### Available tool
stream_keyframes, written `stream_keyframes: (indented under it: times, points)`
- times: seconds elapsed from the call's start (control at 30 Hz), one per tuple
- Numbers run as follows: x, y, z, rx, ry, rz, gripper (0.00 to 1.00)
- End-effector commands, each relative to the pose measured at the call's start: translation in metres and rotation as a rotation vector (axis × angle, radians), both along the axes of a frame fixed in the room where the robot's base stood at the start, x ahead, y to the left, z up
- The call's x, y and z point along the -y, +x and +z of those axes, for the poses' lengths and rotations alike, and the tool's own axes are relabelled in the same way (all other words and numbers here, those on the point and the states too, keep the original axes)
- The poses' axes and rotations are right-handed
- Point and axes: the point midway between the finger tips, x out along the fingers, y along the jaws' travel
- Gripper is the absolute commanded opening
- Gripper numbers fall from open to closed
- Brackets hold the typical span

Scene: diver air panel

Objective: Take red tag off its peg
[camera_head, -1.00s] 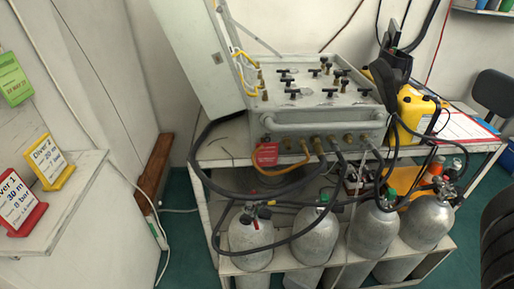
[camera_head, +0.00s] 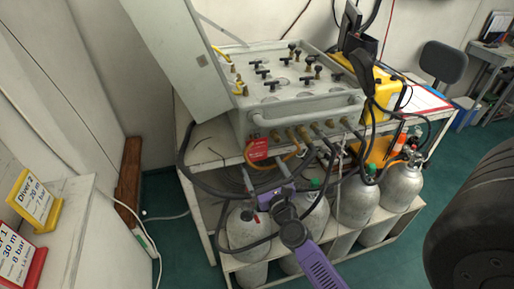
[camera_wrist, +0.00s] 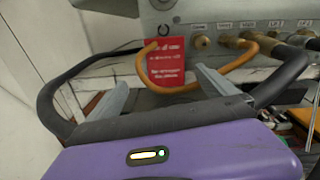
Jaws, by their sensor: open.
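The red tag (camera_head: 257,150) hangs at the front left of the grey air panel (camera_head: 296,112), below its front rail. In the wrist view the red tag (camera_wrist: 165,62) hangs flat, with white lettering, below a round fitting on the panel's lower edge. An orange hose (camera_wrist: 205,84) loops across the front of it. My gripper (camera_head: 266,177) is open and empty, just below and in front of the tag. In the wrist view its two fingers (camera_wrist: 160,88) lie apart, one to each side of the tag.
Black hoses (camera_wrist: 72,82) run close on both sides of my gripper. Brass fittings (camera_wrist: 249,36) line the panel to the right of the tag. Grey cylinders (camera_head: 249,228) stand below the bench. A yellow case (camera_head: 385,92) stands behind right.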

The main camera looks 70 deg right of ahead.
Motion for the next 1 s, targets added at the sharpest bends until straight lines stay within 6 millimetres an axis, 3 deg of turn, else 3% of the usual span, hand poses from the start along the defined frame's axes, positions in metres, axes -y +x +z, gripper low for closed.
stream_keyframes:
  times: [0.2,0.67,1.0]
  points:
    - [0.024,0.004,0.006,0.115,0.091,-0.037,0.96]
    - [0.047,0.026,0.005,0.116,0.092,-0.036,0.96]
    - [0.074,0.052,0.003,0.116,0.092,-0.036,0.96]
